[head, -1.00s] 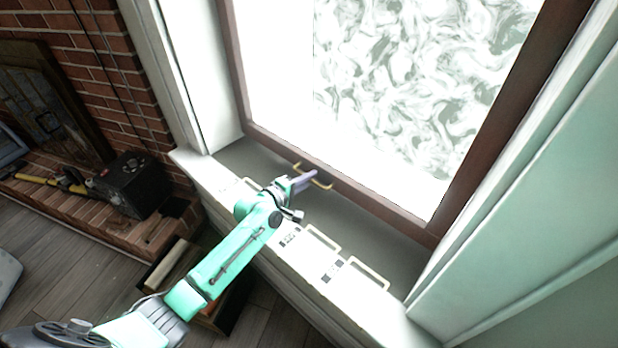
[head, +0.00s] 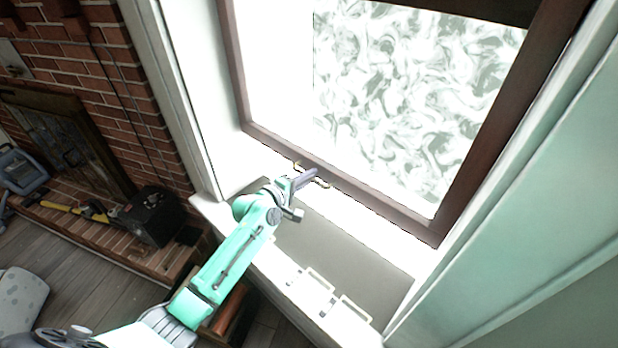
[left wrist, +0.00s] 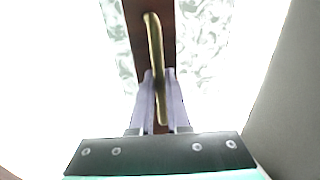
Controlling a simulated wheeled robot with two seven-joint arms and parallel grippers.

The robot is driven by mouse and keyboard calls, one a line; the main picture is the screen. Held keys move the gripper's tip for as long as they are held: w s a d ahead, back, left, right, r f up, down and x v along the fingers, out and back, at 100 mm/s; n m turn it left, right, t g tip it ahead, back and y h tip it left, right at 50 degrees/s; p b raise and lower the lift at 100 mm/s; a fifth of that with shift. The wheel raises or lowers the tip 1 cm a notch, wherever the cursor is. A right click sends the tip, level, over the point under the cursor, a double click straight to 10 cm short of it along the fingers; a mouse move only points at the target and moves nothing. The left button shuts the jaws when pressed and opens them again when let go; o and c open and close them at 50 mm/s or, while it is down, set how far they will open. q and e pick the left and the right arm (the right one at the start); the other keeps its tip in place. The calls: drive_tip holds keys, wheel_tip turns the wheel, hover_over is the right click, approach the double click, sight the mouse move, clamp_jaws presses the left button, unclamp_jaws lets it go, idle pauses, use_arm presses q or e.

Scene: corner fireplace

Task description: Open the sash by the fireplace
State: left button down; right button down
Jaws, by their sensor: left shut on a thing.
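The window sash has a dark brown wooden frame (head: 385,209) around bright, swirl-patterned glass. A small brass handle (head: 325,184) sits on its bottom rail. My left gripper (head: 308,175) is at this handle. In the left wrist view, its two pale fingers (left wrist: 160,92) are shut on the brass handle (left wrist: 155,45), one on each side, with the brown rail (left wrist: 138,35) behind. A bright gap (head: 375,232) shows between the bottom rail and the sill, so the sash stands partly raised. My right gripper is not in view.
The wall is close at right.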

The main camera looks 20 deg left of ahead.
use_arm(q)
drive_tip(key=shift+w+r, duration=0.1)
drive_tip(key=shift+r, duration=0.3)
drive_tip(key=c, duration=1.2)
unclamp_jaws()
drive_tip(key=shift+o, duration=0.2)
drive_tip(key=shift+f, duration=0.15)
drive_tip(key=b+v, duration=0.2)
drive_tip(key=v, duration=1.2)
drive_tip(key=shift+s+a+b, duration=0.15)
drive_tip(key=shift+s+b, duration=0.15)
drive_tip(key=shift+s, duration=0.05)
